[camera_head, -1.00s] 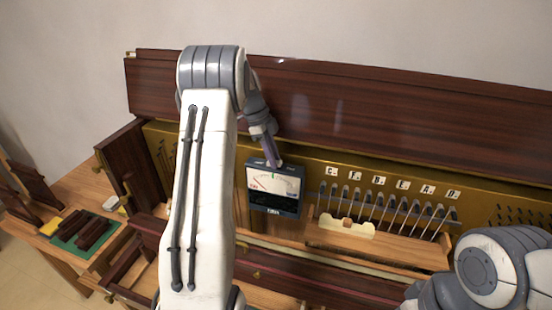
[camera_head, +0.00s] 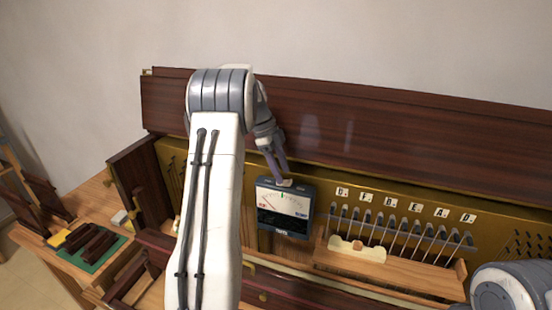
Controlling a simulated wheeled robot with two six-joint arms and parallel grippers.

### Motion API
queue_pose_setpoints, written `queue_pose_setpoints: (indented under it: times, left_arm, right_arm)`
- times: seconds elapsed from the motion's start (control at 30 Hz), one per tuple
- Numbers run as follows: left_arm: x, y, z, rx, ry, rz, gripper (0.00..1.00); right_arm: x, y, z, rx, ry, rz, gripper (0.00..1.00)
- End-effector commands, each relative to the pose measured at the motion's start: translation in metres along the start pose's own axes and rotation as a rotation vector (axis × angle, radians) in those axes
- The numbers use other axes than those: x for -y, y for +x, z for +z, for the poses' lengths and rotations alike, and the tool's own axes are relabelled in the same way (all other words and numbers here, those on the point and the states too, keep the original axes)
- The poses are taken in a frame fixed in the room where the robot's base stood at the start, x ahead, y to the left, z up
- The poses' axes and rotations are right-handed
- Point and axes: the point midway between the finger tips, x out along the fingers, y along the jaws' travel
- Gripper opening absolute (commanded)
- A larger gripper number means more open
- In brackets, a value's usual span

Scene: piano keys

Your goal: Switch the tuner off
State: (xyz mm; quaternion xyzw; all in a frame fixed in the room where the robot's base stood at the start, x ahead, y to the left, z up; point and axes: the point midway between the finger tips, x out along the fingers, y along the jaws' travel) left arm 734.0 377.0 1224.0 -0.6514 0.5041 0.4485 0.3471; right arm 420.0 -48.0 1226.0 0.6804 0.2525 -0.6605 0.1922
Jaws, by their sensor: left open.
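The tuner (camera_head: 284,209) is a dark box with a white dial face, a coloured scale and a needle. It stands upright inside the open piano, in front of the brass-coloured panel. My left gripper (camera_head: 284,178) is open and points down at the tuner's top edge, where a small light-coloured part shows by the fingertips. I cannot tell whether the fingers touch it. Part of my right arm shows at the lower right corner; its gripper is out of the frame.
A wooden rack (camera_head: 390,268) with several metal pins and lettered tags stands right of the tuner. A cream wooden piece (camera_head: 357,250) lies at its front. A green mat (camera_head: 97,255) with dark blocks lies on the bench at left. The dark lid (camera_head: 400,145) rises behind.

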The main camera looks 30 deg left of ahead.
Motion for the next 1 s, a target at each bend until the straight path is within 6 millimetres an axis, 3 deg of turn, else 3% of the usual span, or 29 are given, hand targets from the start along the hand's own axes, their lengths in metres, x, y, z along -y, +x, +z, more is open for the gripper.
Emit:
queue_pose_setpoints:
  times: [0.2, 0.4, 1.0]
  left_arm:
    - [0.001, -0.044, 0.002, 0.003, 0.001, -0.007, 0.57]
    - [0.001, -0.073, 0.001, 0.002, 0.000, -0.003, 0.57]
    - [0.000, -0.082, 0.001, 0.001, 0.000, -0.001, 0.57]
  right_arm:
    - [-0.001, 0.015, 0.001, 0.000, 0.002, 0.000, 0.65]
    - [-0.001, 0.017, 0.001, 0.000, 0.003, 0.000, 0.65]
    - [-0.001, 0.017, 0.001, 0.000, 0.003, 0.000, 0.65]
